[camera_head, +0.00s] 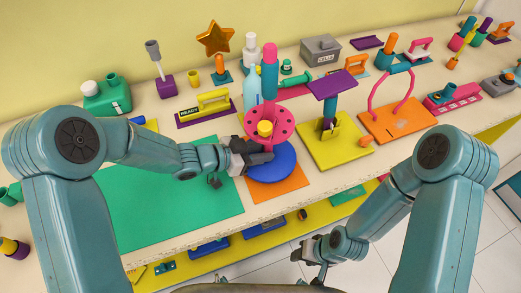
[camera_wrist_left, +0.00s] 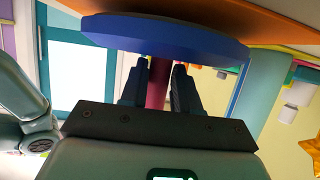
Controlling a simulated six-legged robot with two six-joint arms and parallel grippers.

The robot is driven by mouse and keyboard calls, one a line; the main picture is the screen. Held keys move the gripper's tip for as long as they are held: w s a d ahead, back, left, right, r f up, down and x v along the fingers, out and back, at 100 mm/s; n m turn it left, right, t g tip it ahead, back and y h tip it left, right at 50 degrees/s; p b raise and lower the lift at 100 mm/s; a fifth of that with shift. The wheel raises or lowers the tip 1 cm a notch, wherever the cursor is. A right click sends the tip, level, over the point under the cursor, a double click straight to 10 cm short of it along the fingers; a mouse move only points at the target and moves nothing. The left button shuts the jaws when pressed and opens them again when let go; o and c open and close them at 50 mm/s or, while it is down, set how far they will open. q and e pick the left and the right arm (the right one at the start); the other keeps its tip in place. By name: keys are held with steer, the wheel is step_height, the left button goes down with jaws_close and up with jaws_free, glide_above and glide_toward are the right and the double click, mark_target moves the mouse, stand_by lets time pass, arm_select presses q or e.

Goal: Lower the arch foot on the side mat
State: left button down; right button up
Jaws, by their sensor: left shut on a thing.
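A round blue foot (camera_head: 272,164) with a pink post is low over a small orange mat (camera_head: 290,190). In the left wrist view, the blue foot (camera_wrist_left: 170,38) crosses the top and the dark pink post (camera_wrist_left: 157,82) runs between my fingers. My left gripper (camera_head: 262,153) is shut on this post just above the foot. I cannot tell whether the foot touches the mat. A pink disc with holes (camera_head: 282,124) and a pink cylinder (camera_head: 269,62) show above the gripper. My right gripper (camera_head: 312,248) hangs low in front of the table; its jaws are unclear.
A large green mat (camera_head: 165,200) lies left of the orange mat, mostly bare. A yellow mat (camera_head: 345,155) with a purple stand (camera_head: 332,88) is close on the right. A pink arch (camera_head: 374,92) stands on another orange mat. Several tools line the back.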

arm_select(q)
steer(key=shift+w, duration=0.2)
steer(key=shift+s, duration=0.15)
steer(key=shift+f+b, duration=0.15)
steer(key=shift+b, duration=0.15)
steer(key=c, duration=0.8)
jaws_free()
steer(key=shift+f, duration=0.1)
steer(key=shift+o, duration=0.2)
steer(key=shift+s, duration=0.1)
steer(key=shift+f, duration=0.2)
steer(key=v, duration=1.6)
steer(key=shift+s, duration=0.2)
steer(key=shift+a+r, duration=0.15)
